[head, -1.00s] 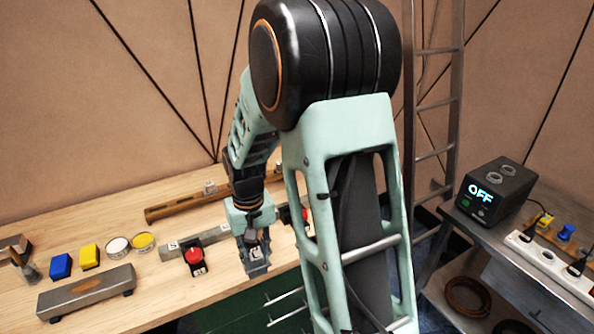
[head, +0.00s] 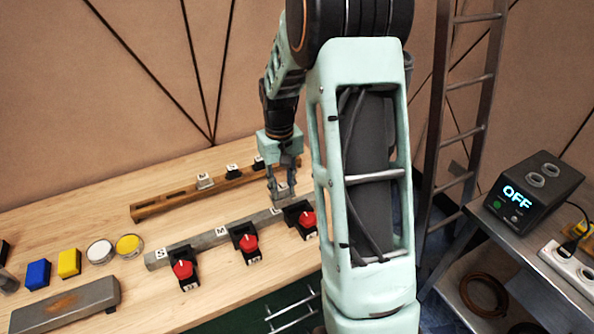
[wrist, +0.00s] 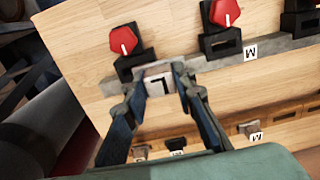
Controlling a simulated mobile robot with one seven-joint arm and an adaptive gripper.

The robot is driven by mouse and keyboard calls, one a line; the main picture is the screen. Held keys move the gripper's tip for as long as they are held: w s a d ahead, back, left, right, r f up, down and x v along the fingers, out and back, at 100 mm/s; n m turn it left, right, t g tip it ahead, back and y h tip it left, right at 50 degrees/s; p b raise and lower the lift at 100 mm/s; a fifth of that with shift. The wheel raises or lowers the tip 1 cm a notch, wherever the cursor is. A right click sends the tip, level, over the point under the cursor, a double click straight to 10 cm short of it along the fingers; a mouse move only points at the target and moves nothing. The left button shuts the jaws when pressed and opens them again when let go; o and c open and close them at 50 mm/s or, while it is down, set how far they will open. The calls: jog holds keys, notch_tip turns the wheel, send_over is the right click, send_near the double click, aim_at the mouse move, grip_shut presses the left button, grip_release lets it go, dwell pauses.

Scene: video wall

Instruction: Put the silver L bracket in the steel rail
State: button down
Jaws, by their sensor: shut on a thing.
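My gripper (head: 281,194) is shut on the silver L bracket (wrist: 155,70), a small light-grey piece with a black L mark between the fingertips. In the head view the bracket (head: 285,190) is small and partly covered by the fingers. The steel rail (head: 190,246) is a grey bar along the bench, with S, M and L labels. My gripper is over its right end, close to the L label (head: 277,210) and beside the rightmost red-knob clamp (head: 308,220). In the wrist view the rail (wrist: 290,44) runs behind the fingers. I cannot tell whether the bracket touches or sits in it.
Two more red-knob clamps, left (head: 183,270) and middle (head: 249,243), stand along the rail. A brown rail (head: 165,208) behind holds small labelled blocks (head: 205,181). Blue and yellow blocks (head: 69,263), two round tins (head: 129,245) and a worn grey bar (head: 65,306) lie left.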

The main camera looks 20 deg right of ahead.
jog(key=w+d+f+b, duration=0.2)
jog(key=d+f+b, duration=0.1)
jog(key=d+f, duration=0.1)
jog(key=shift+d+f, duration=0.25)
jog(key=shift+d, duration=0.55)
jog(key=shift+f+b, duration=0.5)
jog(key=shift+f, duration=0.05)
dwell(0.9)
jog(key=shift+f+b, duration=0.45)
jog(key=shift+f, duration=0.2)
jog(key=shift+f, duration=0.15)
jog(key=shift+f+b, duration=0.5)
jog(key=shift+f, duration=0.05)
jog(key=shift+f, duration=0.25)
dwell(0.6)
jog(key=shift+f+b, duration=0.5)
